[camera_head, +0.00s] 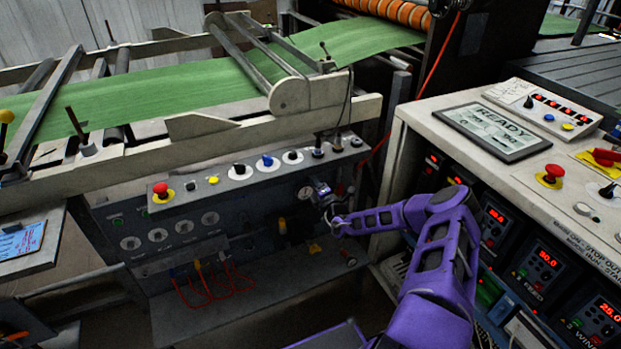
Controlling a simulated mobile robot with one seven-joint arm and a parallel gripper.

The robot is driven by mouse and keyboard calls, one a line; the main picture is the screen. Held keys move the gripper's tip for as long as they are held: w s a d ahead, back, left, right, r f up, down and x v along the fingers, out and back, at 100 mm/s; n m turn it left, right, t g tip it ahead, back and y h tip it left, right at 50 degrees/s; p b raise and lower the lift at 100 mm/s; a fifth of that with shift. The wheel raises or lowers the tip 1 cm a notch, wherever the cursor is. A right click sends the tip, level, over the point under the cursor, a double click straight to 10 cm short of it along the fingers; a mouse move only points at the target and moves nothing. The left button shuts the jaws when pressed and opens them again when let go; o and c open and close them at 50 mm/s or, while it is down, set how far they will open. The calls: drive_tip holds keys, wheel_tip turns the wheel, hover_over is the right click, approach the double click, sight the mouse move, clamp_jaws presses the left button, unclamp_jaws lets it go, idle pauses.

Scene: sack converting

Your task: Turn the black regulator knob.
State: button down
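Several small black knobs show on the grey control box below the green web. A dark round fitting (348,258) shows lower right, below my arm. I cannot tell which one is the regulator knob. My gripper (320,188) is in front of the box's right part, close to its face. It is small and dark here, so its finger opening and any contact are unclear. The panel behind it is partly hidden.
A red emergency button (161,190) and a blue knob (267,160) share the box top. Red hoses (205,285) hang below. A console (500,144) with a READY screen and red displays stands close on the right of my purple arm. The machine's beige rail (190,150) runs above.

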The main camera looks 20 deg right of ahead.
drive_tip(key=m, duration=0.5)
drive_tip(key=shift+m, duration=0.5)
drive_tip(key=shift+c, duration=2.3)
unclamp_jaws()
drive_tip(key=s+p, duration=0.2)
drive_tip(key=s, duration=1.5)
drive_tip(key=shift+s+d+f, duration=0.15)
drive_tip(key=shift+s+f, duration=0.05)
drive_tip(key=shift+f, duration=0.15)
